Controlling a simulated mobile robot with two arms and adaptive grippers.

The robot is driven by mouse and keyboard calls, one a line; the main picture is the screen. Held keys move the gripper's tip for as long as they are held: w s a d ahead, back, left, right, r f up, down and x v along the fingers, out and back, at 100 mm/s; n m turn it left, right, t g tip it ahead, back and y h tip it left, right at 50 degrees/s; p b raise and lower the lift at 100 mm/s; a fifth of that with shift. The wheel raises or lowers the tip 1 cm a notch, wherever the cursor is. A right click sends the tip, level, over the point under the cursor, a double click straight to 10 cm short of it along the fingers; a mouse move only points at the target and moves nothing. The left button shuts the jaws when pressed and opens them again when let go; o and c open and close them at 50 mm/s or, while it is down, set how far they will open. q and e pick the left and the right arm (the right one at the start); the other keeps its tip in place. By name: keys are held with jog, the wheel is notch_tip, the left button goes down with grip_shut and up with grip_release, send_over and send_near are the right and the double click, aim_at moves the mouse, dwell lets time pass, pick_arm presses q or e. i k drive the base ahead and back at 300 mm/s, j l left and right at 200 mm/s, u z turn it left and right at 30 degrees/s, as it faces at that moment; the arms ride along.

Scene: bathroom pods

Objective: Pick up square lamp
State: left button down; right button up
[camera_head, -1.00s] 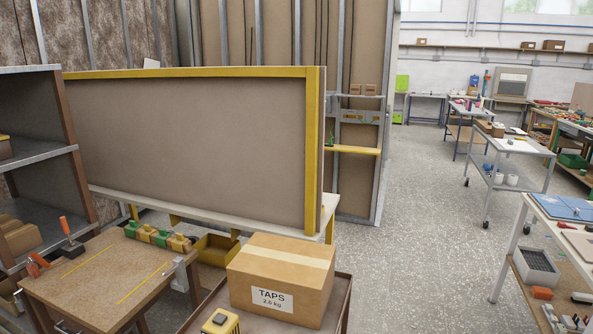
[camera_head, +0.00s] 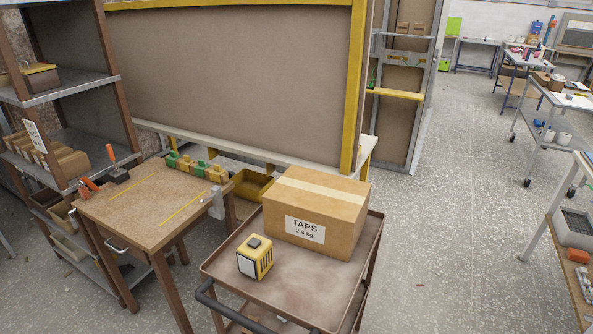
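A small yellow and black box-shaped thing with a pale front face, which looks like the square lamp (camera_head: 255,258), stands on the brown metal cart (camera_head: 300,292). It is on the left part of the cart's top, in front of a cardboard box marked TAPS (camera_head: 315,213), with a small gap between them. Nothing covers the lamp. Neither of my grippers is in view.
A wooden workbench (camera_head: 150,207) with clamps and several green and yellow blocks stands left of the cart. Shelves (camera_head: 75,90) stand at the far left. A large yellow-framed panel (camera_head: 240,80) is behind. Open floor (camera_head: 450,220) lies to the right.

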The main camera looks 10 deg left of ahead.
aim_at(253, 262)
jog(key=i+l+u, duration=0.1)
jog(key=l+u, duration=0.25)
jog(key=l, duration=0.45)
jog(key=l+u, duration=0.3)
jog(key=l, duration=0.45)
